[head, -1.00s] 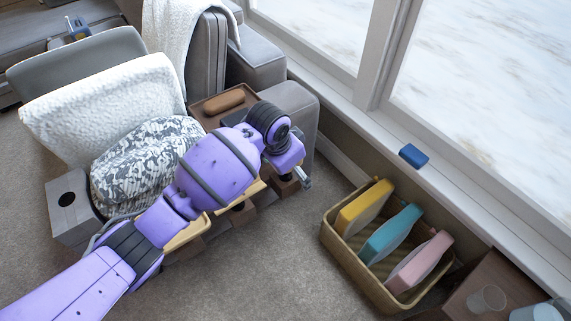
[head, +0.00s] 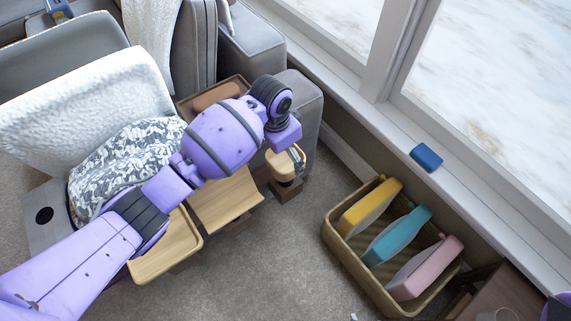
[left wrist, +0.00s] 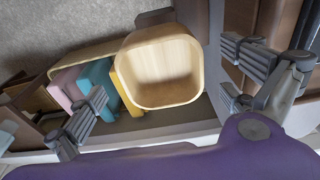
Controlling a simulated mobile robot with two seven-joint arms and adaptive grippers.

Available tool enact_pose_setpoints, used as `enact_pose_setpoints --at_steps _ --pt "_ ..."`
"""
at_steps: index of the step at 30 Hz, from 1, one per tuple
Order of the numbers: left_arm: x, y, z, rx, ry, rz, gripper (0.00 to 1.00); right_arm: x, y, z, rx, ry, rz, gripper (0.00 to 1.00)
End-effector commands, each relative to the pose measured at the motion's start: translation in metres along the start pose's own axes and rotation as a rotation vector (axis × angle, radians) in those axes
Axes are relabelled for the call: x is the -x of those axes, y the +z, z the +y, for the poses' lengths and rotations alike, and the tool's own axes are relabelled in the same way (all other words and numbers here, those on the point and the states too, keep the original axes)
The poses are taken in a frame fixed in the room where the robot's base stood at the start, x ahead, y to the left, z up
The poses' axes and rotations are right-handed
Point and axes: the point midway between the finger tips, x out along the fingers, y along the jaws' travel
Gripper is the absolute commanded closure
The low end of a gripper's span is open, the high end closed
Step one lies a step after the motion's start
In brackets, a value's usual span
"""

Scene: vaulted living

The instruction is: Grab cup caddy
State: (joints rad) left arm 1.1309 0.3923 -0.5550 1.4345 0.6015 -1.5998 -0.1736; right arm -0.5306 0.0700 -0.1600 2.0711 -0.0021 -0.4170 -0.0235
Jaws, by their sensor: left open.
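The cup caddy (head: 281,167) appears to be the small light-wood, open-topped box with rounded corners at the end of the sofa arm. In the left wrist view the caddy (left wrist: 160,72) looks empty, and its inside faces the camera. My left gripper (head: 296,157) is at the caddy's right side in the head view, partly hidden by its own wrist. In the left wrist view my left gripper (left wrist: 165,88) is open, with its fingers spread on either side of the caddy. Contact cannot be told. My right gripper does not show.
A woven basket (head: 378,290) with yellow, teal and pink binders stands right of the caddy. A blue block (head: 426,157) lies on the window sill. Wooden trays (head: 228,199) and a patterned cushion (head: 118,165) are left. Carpet (head: 275,265) is clear between.

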Motion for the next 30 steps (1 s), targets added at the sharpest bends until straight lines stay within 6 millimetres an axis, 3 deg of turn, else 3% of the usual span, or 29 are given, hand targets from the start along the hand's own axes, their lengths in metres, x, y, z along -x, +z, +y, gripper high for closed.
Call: enact_pose_setpoints --at_steps 4,9,30 --pt "-0.025 -0.001 0.001 0.002 0.001 -0.002 0.00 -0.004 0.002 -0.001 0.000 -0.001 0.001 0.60" --pt "-0.042 -0.002 0.001 0.000 0.000 0.001 0.00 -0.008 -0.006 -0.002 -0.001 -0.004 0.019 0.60" --pt "-0.046 -0.001 0.000 0.001 -0.002 0.001 0.00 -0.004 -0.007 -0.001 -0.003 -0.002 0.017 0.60"
